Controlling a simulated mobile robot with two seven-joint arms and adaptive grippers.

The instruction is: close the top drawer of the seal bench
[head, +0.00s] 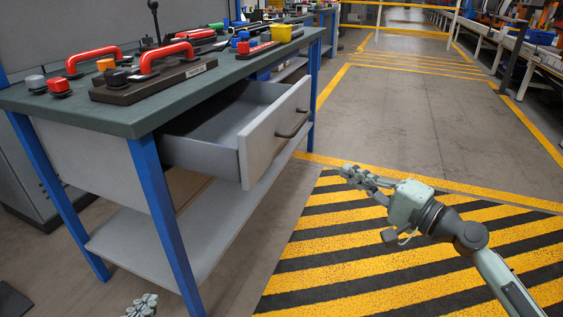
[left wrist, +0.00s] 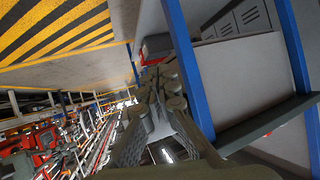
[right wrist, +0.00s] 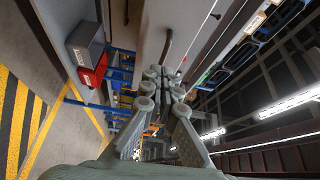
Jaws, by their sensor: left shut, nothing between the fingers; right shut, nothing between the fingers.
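The seal bench (head: 150,108) has a dark green top and blue legs. Its grey top drawer (head: 262,143) is pulled well out, and the inside looks empty where I see it. A dark bar handle (head: 294,124) is on the drawer front. My right gripper (head: 350,175) is shut and empty, in front of the drawer to the right of the handle, with a gap in the head view. In the right wrist view a pale panel with a dark handle (right wrist: 166,46) shows beyond its fingertips (right wrist: 162,82). My left gripper (head: 142,303) is shut and empty, low by the bench's near leg.
A grey lower shelf (head: 185,235) runs under the drawer. The striped floor (head: 400,265) in front of the bench is clear apart from my right arm. Conveyors stand far right.

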